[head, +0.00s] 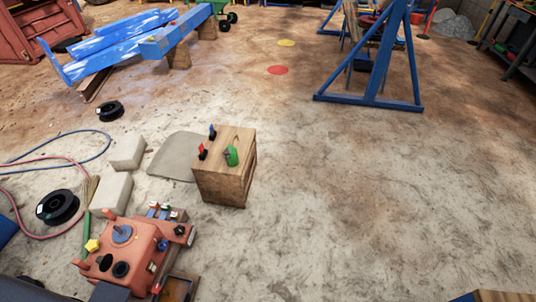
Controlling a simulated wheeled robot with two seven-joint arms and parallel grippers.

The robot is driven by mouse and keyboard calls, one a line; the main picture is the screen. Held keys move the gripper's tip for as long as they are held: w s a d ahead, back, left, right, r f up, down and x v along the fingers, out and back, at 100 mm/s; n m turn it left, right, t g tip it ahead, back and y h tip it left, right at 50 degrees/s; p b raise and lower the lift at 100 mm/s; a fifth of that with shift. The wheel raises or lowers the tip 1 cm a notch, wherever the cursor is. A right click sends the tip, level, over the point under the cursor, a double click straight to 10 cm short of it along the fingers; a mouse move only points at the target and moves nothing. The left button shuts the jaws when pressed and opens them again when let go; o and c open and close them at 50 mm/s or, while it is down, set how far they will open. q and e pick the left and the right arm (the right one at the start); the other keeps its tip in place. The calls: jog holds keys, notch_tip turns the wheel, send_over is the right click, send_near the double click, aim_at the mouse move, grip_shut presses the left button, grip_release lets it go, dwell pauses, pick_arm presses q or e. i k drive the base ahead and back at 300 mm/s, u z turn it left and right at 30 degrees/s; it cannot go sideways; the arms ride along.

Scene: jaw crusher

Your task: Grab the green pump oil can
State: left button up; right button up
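A small green can (232,156), which looks like the pump oil can, stands on top of a wooden crate (223,187) left of the picture's middle. A dark part, perhaps its spout or handle, shows at its left side. A small blue-topped item (212,132) and a small red-topped item (203,151) stand beside it on the same crate top, apart from it. Neither of my grippers shows in the head view, so nothing is seen touching the can.
A reddish machine (130,250) with knobs stands at lower left. Pale blocks (127,152), black spools (58,207) and hoses (55,160) lie left of the crate. A blue frame (385,60) stands at the back. The floor (370,200) right of the crate is clear.

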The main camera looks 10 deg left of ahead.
aim_at(232, 160)
jog(key=z, duration=0.05)
jog(key=i, duration=0.85)
jog(key=u, duration=0.05)
